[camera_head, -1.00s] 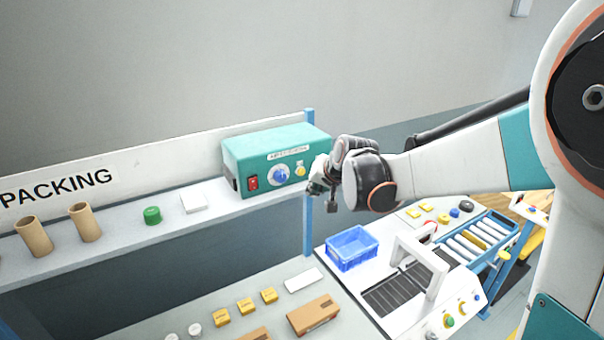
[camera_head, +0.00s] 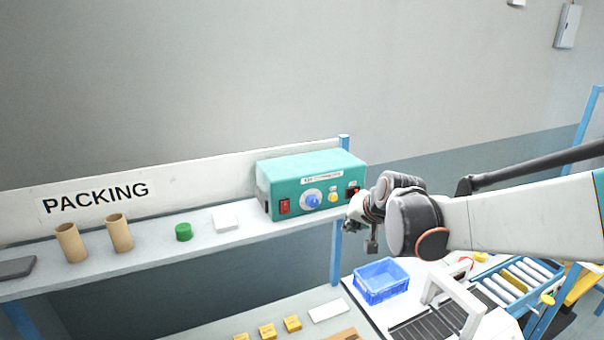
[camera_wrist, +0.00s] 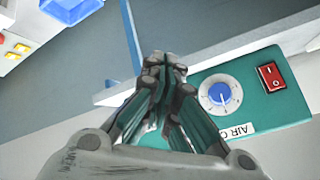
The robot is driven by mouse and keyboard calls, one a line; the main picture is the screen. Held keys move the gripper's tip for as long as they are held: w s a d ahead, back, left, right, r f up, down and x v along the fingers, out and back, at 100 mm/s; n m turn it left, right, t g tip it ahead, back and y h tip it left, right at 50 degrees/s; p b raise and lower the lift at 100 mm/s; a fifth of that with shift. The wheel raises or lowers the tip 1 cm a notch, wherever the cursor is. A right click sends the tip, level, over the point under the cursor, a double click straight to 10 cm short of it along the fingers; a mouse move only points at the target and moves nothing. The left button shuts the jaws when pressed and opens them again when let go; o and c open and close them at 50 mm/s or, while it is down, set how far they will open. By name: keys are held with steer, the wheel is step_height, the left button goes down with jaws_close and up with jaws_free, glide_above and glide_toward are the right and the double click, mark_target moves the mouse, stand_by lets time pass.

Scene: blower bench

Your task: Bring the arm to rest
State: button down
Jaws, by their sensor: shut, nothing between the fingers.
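My gripper (camera_wrist: 163,75) is shut and empty; its fingertips meet in the wrist view. In the head view my gripper (camera_head: 355,222) hangs just right of the teal control box (camera_head: 318,174), in front of the shelf's right end. The box carries a red switch (camera_head: 285,206), a blue knob (camera_head: 312,201) and a yellow button (camera_head: 333,197). In the wrist view the teal box (camera_wrist: 262,104) lies to the right of the fingers, with its blue knob (camera_wrist: 219,93) and red switch (camera_wrist: 271,76). I cannot tell whether the fingers touch the box.
The shelf (camera_head: 150,251) holds cardboard tubes (camera_head: 118,233), a green cap (camera_head: 183,232) and a white block (camera_head: 225,219). Below are a blue crate (camera_head: 381,281), a white arch (camera_head: 458,300) and a roller conveyor (camera_head: 510,284). The wall space above the shelf is free.

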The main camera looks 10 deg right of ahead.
steer(key=s+f+n+g+h+b, duration=0.1)
steer(key=s+f+n+b, duration=0.3)
steer(key=s+f+b, duration=2.1)
steer(key=s+f, duration=0.1)
steer(key=s, duration=0.3)
steer(key=shift+s+d+n+g+h, duration=0.15)
steer(key=shift+s+n+g+h, duration=0.15)
steer(key=shift+s+h, duration=0.1)
stand_by(1.6)
